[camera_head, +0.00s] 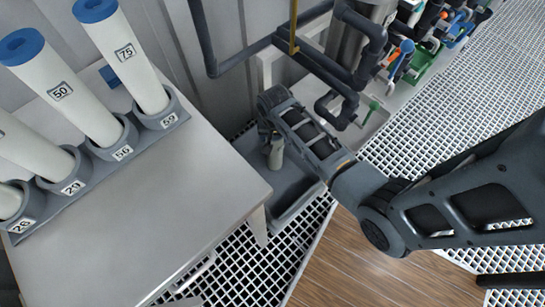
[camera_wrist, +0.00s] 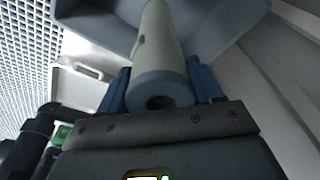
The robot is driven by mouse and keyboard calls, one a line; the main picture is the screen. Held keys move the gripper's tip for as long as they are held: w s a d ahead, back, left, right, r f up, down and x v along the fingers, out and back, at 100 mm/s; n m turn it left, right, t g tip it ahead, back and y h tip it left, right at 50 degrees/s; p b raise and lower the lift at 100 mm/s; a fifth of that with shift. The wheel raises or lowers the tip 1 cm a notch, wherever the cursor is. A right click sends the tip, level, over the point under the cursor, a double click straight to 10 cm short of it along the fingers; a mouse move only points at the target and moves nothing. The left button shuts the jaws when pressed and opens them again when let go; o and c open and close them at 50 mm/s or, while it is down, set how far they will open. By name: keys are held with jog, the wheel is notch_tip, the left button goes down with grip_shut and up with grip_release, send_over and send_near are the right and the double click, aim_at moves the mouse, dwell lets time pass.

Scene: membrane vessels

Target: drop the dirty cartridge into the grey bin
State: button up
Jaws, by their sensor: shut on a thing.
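The dirty cartridge (camera_wrist: 157,40) is a pale tube with a grey-blue end that has a hole in it. My gripper (camera_wrist: 160,88) is shut on it, one blue finger on each side near that end. In the head view, my gripper (camera_head: 268,125) is at the end of my arm, with the cartridge (camera_head: 276,156) pointing down below it. The grey bin (camera_head: 290,212) is under them, on the floor beside the table. Its grey wall (camera_wrist: 88,22) shows behind the cartridge in the wrist view. I cannot tell how far the cartridge's lower end is from the bin's floor.
A light grey table (camera_head: 170,215) stands left of the bin, with a rack (camera_head: 92,172) of several white, numbered cartridges, some with blue caps showing. Dark pipes (camera_head: 325,70) and a steel vessel (camera_head: 345,45) stand behind my gripper. White grating (camera_head: 425,120) covers the floor at right.

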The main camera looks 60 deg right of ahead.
jog(key=shift+f+b, duration=0.4)
jog(key=shift+f, duration=0.35)
jog(key=o, duration=1.6)
jog(key=shift+r, duration=0.1)
jog(key=shift+s+a+r+p, duration=0.1)
jog(key=shift+a+r+p, duration=0.1)
jog(key=shift+r, duration=1.05)
jog(key=shift+s+a+r+p, duration=0.15)
jog(key=shift+r+p, duration=0.1)
jog(key=shift+r, duration=1.05)
jog(key=shift+s+a+r+p, duration=0.1)
jog(key=shift+a+r+p, duration=0.1)
jog(key=shift+r, duration=1.05)
jog(key=shift+w, duration=0.1)
